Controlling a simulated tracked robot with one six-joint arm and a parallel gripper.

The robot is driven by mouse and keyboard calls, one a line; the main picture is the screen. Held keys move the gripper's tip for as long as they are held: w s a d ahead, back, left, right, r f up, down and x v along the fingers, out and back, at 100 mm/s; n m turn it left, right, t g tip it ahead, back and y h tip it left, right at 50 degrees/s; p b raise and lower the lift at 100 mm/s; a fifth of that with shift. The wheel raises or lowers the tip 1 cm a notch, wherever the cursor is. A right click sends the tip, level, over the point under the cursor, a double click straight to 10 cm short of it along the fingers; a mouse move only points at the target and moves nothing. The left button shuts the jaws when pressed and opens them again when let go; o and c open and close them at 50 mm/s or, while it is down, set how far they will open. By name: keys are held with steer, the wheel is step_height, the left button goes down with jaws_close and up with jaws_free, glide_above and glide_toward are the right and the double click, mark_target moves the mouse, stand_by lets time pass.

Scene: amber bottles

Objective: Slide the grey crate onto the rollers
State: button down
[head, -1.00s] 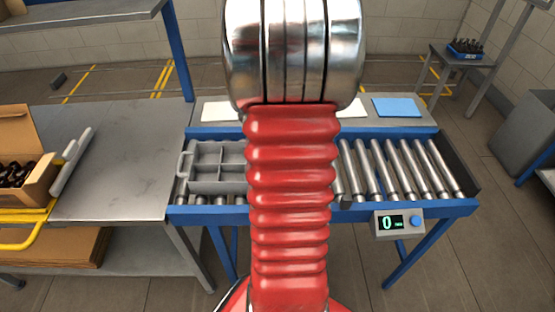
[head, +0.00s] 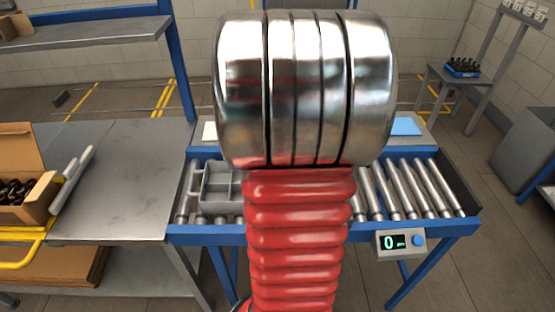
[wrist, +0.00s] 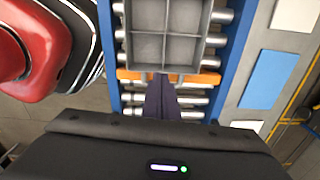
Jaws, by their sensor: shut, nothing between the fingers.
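The grey crate (head: 219,208) has open compartments and sits on the rollers (head: 408,190) at the left part of the conveyor. A handle shows on its left end. My arm hides its right part in the head view. In the wrist view the crate (wrist: 165,51) lies at the top and its compartments look empty. My gripper (wrist: 160,84) is shut with nothing in it, and its dark fingers point at the crate's near end. I cannot tell whether they touch it. The gripper is hidden in the head view.
A steel table (head: 125,195) adjoins the conveyor's left end. A cardboard box of bottles (head: 22,195) stands at far left. A display box (head: 399,243) reading 0 hangs on the conveyor's front. Rollers to the right are clear. An orange strip (wrist: 206,79) crosses the crate's near end.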

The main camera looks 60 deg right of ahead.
steer(key=s+d, duration=0.2)
steer(key=shift+s+d+r, duration=0.1)
steer(key=shift+s+d, duration=0.3)
step_height(320, 180, down, 10)
steer(key=shift+f, duration=0.1)
stand_by(0.8)
